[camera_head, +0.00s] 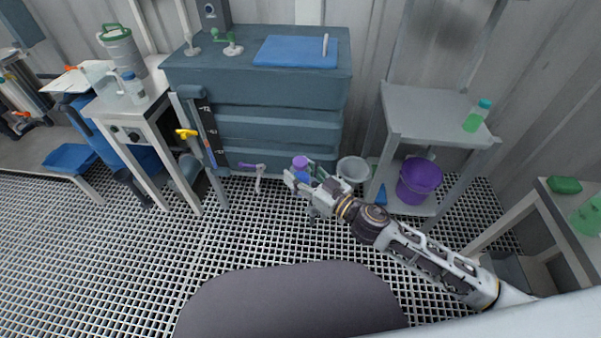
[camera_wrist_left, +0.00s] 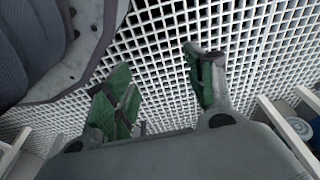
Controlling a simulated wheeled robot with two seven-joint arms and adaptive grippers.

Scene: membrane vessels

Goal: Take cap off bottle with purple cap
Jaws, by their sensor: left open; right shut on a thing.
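The bottle with the purple cap (camera_head: 300,162) is in the middle of the head view, in front of the blue-grey drawer cabinet. A little of its blue body shows under the cap; the rest is hidden. My right gripper (camera_head: 302,177) is shut on this bottle, with its fingers around the body just below the cap. The cap sits on the bottle. My left gripper (camera_wrist_left: 160,95) is open and empty in the left wrist view, its green-padded fingers wide apart over the white floor grating. I see no left arm in the head view.
The drawer cabinet (camera_head: 270,105) stands behind, with a blue mat (camera_head: 285,50) on top. A white bucket (camera_head: 353,170) and a purple bucket (camera_head: 418,182) are right of the gripper. A grey table (camera_head: 425,105) holds a green-filled bottle (camera_head: 476,118). The grating left of centre is clear.

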